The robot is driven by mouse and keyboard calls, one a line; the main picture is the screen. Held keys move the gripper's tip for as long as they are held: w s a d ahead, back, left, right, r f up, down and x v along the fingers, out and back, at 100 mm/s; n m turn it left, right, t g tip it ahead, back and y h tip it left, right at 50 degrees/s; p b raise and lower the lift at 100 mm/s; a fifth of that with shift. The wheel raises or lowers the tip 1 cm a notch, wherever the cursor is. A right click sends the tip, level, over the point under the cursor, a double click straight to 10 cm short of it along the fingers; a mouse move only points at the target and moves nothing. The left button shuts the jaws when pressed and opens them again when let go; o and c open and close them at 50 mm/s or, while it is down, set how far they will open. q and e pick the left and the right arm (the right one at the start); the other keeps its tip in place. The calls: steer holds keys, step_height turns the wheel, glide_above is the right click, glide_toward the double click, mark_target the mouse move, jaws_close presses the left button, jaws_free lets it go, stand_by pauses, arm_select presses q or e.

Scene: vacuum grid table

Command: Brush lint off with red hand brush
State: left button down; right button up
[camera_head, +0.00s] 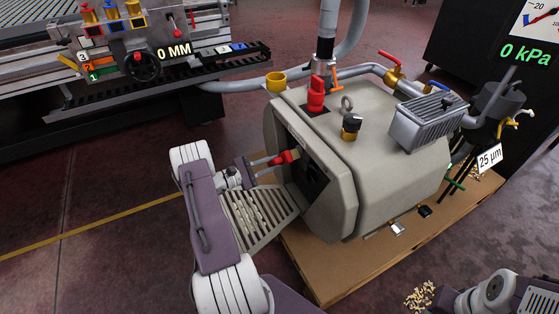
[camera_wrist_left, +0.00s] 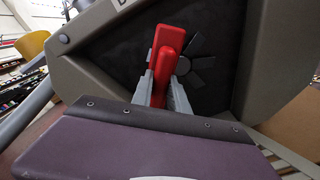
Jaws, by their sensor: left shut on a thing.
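My left gripper (camera_head: 274,160) is shut on the red hand brush (camera_head: 287,157), in front of the grey machine's dark opening. In the left wrist view the brush (camera_wrist_left: 165,58) stands between the two fingers (camera_wrist_left: 163,92) of my left gripper, its red body pointing up and away. The bristles cannot be made out. Whitish bits that look like lint (camera_head: 250,208) lie on a slatted grille (camera_head: 280,207) below the brush, partly behind my left arm. The brush is apart from these bits. My right gripper is not in view.
The grey machine (camera_head: 400,185) stands on a wooden pallet (camera_head: 330,265). A dark fan wheel (camera_wrist_left: 197,62) shows inside its opening. Pale pellets (camera_head: 422,296) lie at the lower right.

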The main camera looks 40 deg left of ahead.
arm_select(q)
steer(key=shift+v, duration=1.05)
steer(key=shift+v, duration=1.5)
